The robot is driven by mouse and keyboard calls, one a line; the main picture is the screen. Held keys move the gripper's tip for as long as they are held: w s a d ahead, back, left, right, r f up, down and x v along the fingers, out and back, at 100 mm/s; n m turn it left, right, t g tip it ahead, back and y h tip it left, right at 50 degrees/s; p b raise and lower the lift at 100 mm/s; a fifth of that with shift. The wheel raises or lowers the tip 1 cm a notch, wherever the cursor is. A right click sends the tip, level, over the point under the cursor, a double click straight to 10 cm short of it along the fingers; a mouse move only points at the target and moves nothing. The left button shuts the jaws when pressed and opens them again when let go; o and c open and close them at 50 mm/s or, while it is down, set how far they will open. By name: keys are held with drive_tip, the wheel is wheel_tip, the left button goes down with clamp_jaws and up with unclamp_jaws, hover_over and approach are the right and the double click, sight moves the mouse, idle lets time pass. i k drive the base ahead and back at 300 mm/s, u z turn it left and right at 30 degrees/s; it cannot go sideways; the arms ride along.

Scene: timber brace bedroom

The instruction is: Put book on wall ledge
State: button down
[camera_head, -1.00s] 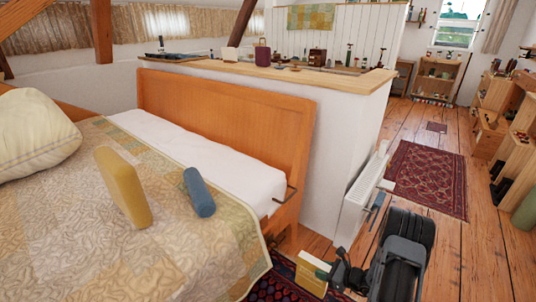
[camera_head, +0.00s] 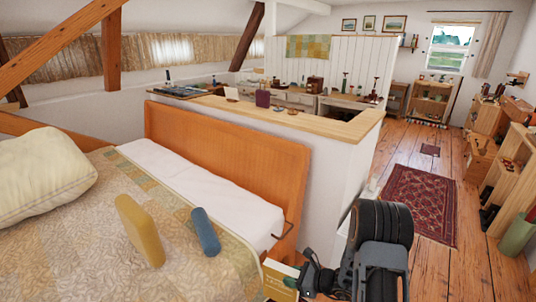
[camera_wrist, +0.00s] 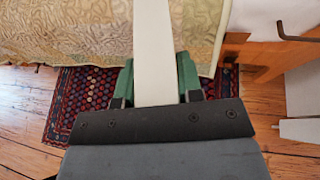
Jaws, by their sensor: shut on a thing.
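The book (camera_head: 277,281) has a yellow-green cover and a pale page edge. In the head view it is low in the picture, beside the bed's near corner. My gripper (camera_head: 295,283) is shut on it. In the wrist view the book (camera_wrist: 153,50) is seen edge-on as a pale strip, held between the green finger pads of my gripper (camera_wrist: 156,85). The wall ledge (camera_head: 330,125) is the pale wooden top of the white half-wall behind the headboard, ahead of and above the book.
The bed (camera_head: 60,240) holds a yellow cushion (camera_head: 140,230) and a blue roll (camera_head: 205,232). The orange headboard (camera_head: 225,160) stands before the half-wall. A red rug (camera_head: 415,200) lies beyond.

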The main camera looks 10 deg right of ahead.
sight(326, 124)
drive_tip(key=u, duration=0.15)
drive_tip(key=k, duration=0.3)
drive_tip(key=z, duration=1.35)
drive_tip(key=i, duration=0.65)
drive_tip(key=z, duration=0.45)
drive_tip(key=i, duration=0.75)
drive_tip(key=u, duration=0.25)
